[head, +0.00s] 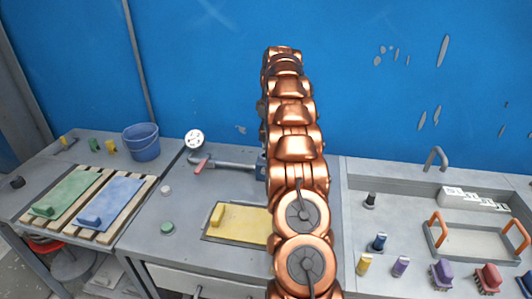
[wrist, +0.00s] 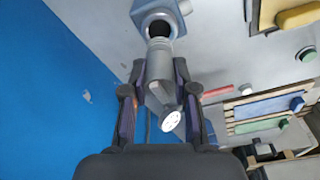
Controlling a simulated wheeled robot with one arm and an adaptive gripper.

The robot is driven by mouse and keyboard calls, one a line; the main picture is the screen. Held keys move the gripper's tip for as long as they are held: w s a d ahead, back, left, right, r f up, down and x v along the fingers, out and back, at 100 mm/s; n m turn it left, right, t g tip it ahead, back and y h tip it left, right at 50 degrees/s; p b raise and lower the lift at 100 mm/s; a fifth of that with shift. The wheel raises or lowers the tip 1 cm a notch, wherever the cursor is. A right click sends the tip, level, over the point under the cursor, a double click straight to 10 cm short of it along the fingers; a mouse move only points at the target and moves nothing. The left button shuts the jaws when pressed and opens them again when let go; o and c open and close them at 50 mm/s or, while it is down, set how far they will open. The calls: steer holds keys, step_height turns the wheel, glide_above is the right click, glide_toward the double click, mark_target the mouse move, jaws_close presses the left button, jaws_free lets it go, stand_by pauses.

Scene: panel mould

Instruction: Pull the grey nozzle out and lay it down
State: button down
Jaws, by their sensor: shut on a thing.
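The grey nozzle (head: 225,163) shows in the head view left of my arm, with a white round face with holes at its left end. In the wrist view my gripper (wrist: 160,72) is shut on the nozzle (wrist: 158,92), one finger on each side. The nozzle's back end points at the dark round opening of a blue-grey socket block (wrist: 155,9). Part of the dark opening shows above that end; I cannot tell whether the tip is still inside. My arm hides the gripper in the head view.
A red-handled piece (head: 201,165) lies on the grey worktop below the nozzle. A yellow panel (head: 243,231), a green knob (head: 167,228) and a white knob (head: 166,190) are nearby. A blue bucket (head: 141,142) stands left. Bare worktop (head: 185,250) lies between.

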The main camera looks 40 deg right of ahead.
steer(key=shift+r+p, duration=0.75)
steer(key=shift+r, duration=1.1)
steer(key=shift+a, duration=0.1)
